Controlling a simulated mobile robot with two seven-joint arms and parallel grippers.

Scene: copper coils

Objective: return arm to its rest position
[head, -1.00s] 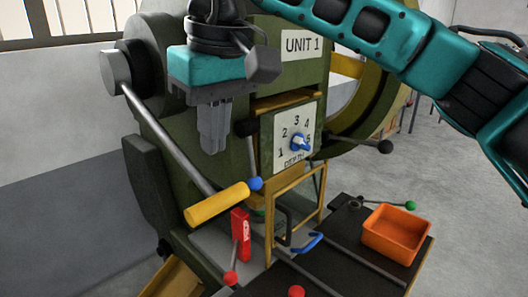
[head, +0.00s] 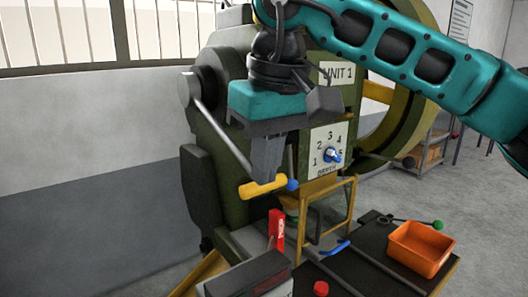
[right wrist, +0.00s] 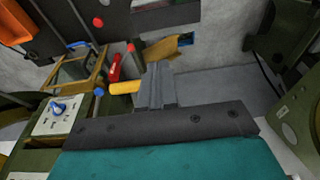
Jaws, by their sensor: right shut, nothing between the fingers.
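My right gripper (head: 266,158) hangs in front of the green machine (head: 230,195) in the head view, pointing down. Its fingers are together with nothing between them. In the right wrist view the shut fingers (right wrist: 157,85) point toward the machine's base. The fingertips appear just above the yellow handle (head: 262,188) in the head view; I cannot tell whether they touch it. My right arm, teal, reaches in from the upper right. My left gripper is not in view.
The depth dial (head: 332,155) is on the machine's front. A red knob (head: 321,288) shows at the front. Open floor lies at the right.

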